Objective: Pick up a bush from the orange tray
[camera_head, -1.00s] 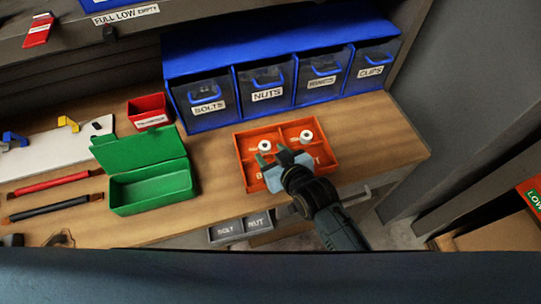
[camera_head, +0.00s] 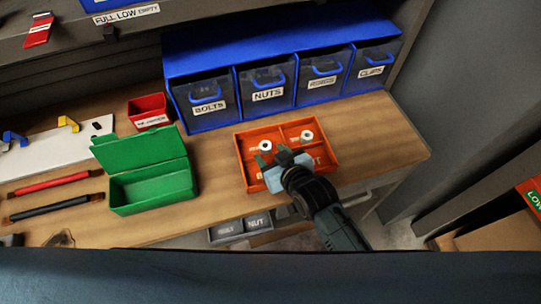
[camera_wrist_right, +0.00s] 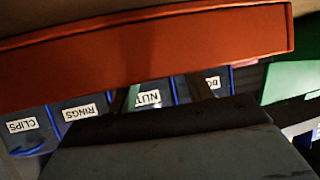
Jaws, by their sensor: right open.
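The orange tray (camera_head: 331,164) lies on the wooden bench, with low dividers and printed labels inside. One pale ring-shaped bush (camera_head: 265,146) sits in its left part and another bush (camera_head: 306,136) in its back right part. My right gripper (camera_head: 274,156) is open over the tray's front left part, its fingertips just in front of the left bush. I cannot tell its exact height. In the right wrist view, the tray's orange wall (camera_wrist_right: 150,58) crosses the top, the gripper (camera_wrist_right: 166,94) is below it, and no bush shows. My left gripper is not in view.
A blue drawer cabinet (camera_head: 260,50) stands behind the tray. An open green box (camera_head: 155,190) and a small red bin (camera_head: 149,112) are to the left. Grey bins (camera_head: 241,228) hang below the bench's front edge. Bare bench lies right of the tray.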

